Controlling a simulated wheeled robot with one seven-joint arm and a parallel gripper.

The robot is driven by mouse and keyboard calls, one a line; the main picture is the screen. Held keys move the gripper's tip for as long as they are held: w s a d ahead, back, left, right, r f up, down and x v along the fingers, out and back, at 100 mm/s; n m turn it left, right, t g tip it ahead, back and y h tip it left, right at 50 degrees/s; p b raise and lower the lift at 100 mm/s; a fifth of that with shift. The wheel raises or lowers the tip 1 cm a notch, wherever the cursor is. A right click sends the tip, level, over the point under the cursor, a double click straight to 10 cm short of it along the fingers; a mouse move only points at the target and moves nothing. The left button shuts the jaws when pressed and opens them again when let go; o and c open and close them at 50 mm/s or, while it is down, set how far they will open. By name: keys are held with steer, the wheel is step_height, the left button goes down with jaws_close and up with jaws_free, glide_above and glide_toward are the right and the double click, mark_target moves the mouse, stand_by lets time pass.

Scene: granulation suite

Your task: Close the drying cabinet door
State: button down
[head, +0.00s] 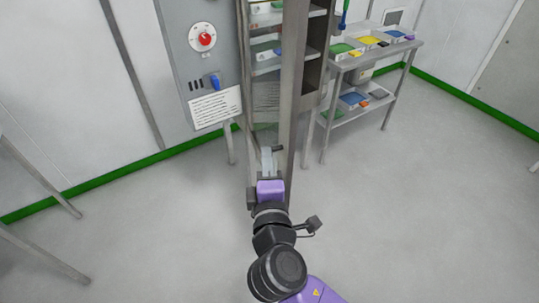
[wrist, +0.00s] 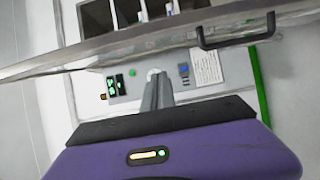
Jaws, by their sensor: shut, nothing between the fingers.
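The drying cabinet door (head: 292,85) stands open, swung out toward me, and I see it nearly edge-on in the head view. In the wrist view the door (wrist: 110,48) crosses the top as a long slanted grey slab, with a dark bar handle (wrist: 236,41) at the upper right. The cabinet's shelved interior (wrist: 125,14) shows beyond it. My gripper (head: 267,152) is shut and empty, low beside the door. In the wrist view its fingers (wrist: 157,80) point toward the door's lower edge, left of the handle. I cannot tell whether they touch the door.
A grey control panel with a red knob (head: 205,39) and a white notice (head: 215,106) is left of the door. A steel two-tier cart (head: 340,66) with coloured trays stands at the right. Steel table legs (head: 40,175) show at far left. The floor (head: 400,210) at right is clear.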

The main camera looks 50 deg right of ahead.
mark_target(281, 130)
steer(key=shift+w+d+p, duration=0.6)
steer(key=shift+w+d, duration=0.05)
steer(key=shift+d, duration=0.9)
steer(key=shift+w+d+p, duration=0.55)
steer(key=shift+w+d, duration=0.15)
steer(key=shift+d, duration=0.9)
steer(key=shift+w+d+p, duration=0.6)
steer(key=shift+w+d, duration=0.05)
steer(key=shift+d, duration=0.9)
